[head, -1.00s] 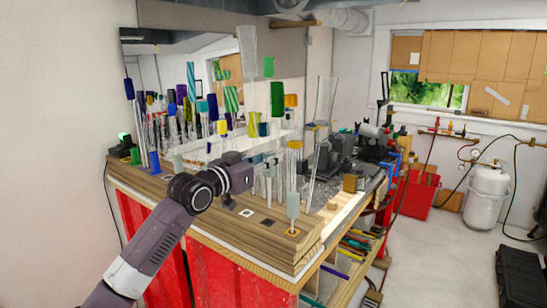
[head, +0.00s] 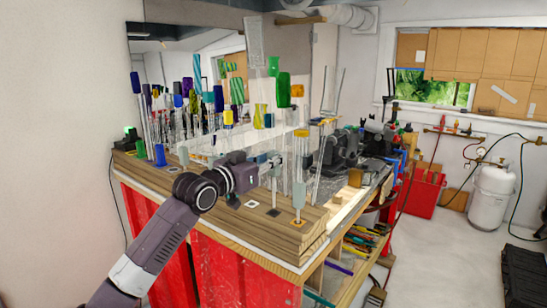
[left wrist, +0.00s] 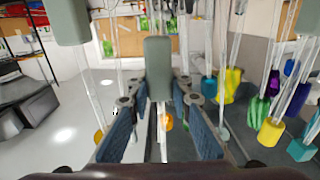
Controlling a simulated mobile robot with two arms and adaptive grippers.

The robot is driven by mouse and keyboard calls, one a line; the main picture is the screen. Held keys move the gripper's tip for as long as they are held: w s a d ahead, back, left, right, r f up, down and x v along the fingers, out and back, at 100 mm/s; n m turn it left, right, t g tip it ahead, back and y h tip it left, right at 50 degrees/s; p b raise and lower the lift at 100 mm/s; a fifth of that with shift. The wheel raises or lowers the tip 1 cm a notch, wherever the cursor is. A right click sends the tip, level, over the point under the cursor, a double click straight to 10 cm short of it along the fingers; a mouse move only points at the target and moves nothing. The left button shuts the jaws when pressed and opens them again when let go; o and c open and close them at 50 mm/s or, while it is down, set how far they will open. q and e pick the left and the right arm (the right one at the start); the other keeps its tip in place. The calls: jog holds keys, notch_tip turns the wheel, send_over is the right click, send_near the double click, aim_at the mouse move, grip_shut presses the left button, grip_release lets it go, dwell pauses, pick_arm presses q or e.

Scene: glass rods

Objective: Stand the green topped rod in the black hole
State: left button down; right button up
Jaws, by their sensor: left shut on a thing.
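My left gripper (head: 275,166) reaches over the wooden bench among the clear rods, its fingers closed around a thin clear rod with a grey-green block (left wrist: 158,68). That block sits just beyond the blue-padded fingers in the left wrist view. A green top (head: 283,88) stands above the gripper in the head view; I cannot tell surely that it belongs to the held rod. A black square (head: 232,201) marks a spot on the bench front, left of and below the fingers. Another dark square (head: 273,212) lies farther right. The right gripper is out of view.
Several upright rods with coloured tops crowd the bench behind and beside the gripper. A rod with a grey-green block (head: 298,190) stands at an orange-marked square (head: 298,222) near the front right corner. A mirror backs the bench. Bench-front wood (head: 215,193) is mostly clear.

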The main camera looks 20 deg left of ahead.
aim_at(273, 181)
pick_arm(q)
jog(key=shift+f+b, duration=0.7)
jog(key=shift+f, duration=0.95)
jog(key=shift+f+b, duration=0.6)
jog(key=shift+f, duration=1.2)
jog(key=c, duration=1.7)
grip_release()
jog(key=shift+s, duration=0.1)
